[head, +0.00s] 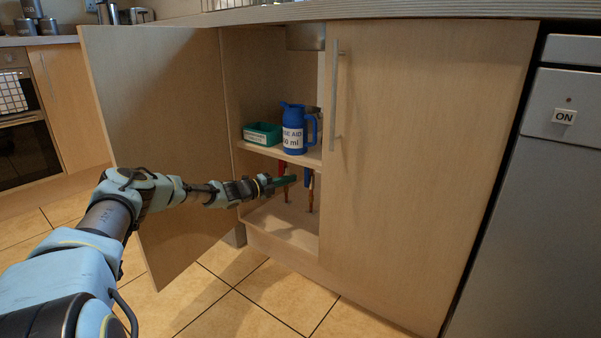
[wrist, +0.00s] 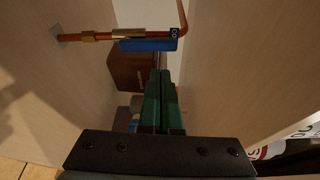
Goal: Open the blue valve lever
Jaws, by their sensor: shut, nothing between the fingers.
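The blue valve lever (wrist: 148,45) lies alongside a copper pipe (wrist: 68,37) with brass fittings in the wrist view. A dark blue tag with white letters, partly readable, is at its right end. In the head view the blue lever (head: 308,177) shows small on the right-hand pipe under the shelf. My gripper (wrist: 161,72) has green fingers, closed together and empty. Their tips appear just below the lever in the wrist view, with a gap in the picture. In the head view my gripper (head: 294,179) reaches into the cabinet, left of the blue lever.
A red lever (head: 282,167) is on the left pipe, partly behind my gripper. The left door (head: 160,140) stands open; the right door (head: 430,150) is closed.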

